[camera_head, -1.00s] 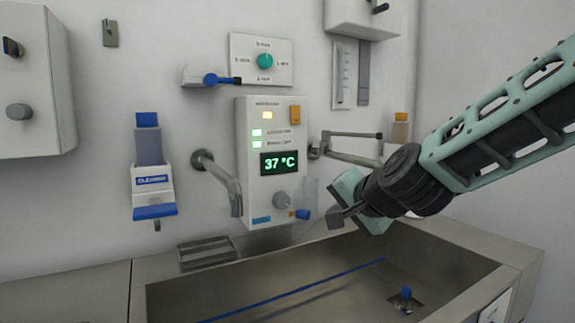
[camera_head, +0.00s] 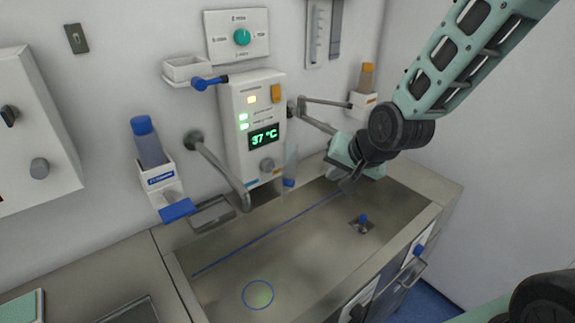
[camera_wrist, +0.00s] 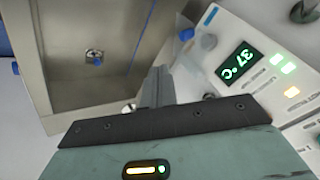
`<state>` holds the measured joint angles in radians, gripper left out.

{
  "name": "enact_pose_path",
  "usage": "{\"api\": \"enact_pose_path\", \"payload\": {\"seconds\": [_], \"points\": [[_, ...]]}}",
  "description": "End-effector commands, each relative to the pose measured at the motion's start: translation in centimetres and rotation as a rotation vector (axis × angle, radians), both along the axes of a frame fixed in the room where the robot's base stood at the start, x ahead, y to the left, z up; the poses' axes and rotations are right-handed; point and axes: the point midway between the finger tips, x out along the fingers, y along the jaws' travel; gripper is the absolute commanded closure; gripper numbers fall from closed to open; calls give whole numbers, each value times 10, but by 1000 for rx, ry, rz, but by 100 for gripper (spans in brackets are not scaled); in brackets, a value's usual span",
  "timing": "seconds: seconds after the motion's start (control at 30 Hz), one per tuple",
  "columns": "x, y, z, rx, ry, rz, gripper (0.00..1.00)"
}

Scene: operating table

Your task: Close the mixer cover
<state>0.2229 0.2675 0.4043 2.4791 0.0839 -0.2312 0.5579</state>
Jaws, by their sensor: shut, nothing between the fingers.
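The mixer (camera_head: 253,130) is a white wall unit with a green 37 °C display and a grey knob, above the steel sink. Its clear cover (camera_head: 291,160) stands out from the unit's right side, with a blue tab (camera_head: 289,183) at its lower end. My gripper (camera_head: 347,186) is shut and empty, over the sink's back right part, to the right of the cover and apart from it. In the wrist view the closed fingers (camera_wrist: 158,80) point toward the sink and wall, with the mixer's display (camera_wrist: 238,62) at the right.
The steel sink (camera_head: 187,292) has a blue-topped drain plug (camera_head: 363,222). A curved spout (camera_head: 225,172) is left of the mixer, and a folding wall arm (camera_head: 325,102) is right of it, close to my arm. A soap dispenser (camera_head: 160,178) hangs at left.

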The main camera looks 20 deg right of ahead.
Motion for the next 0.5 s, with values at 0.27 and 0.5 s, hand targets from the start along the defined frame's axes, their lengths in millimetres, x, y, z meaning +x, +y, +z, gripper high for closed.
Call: {"api": "enact_pose_path", "payload": {"seconds": [0.27,0.5], "points": [[8,2,-15,1,8,1,100],[28,7,-43,-1,9,2,100]]}}
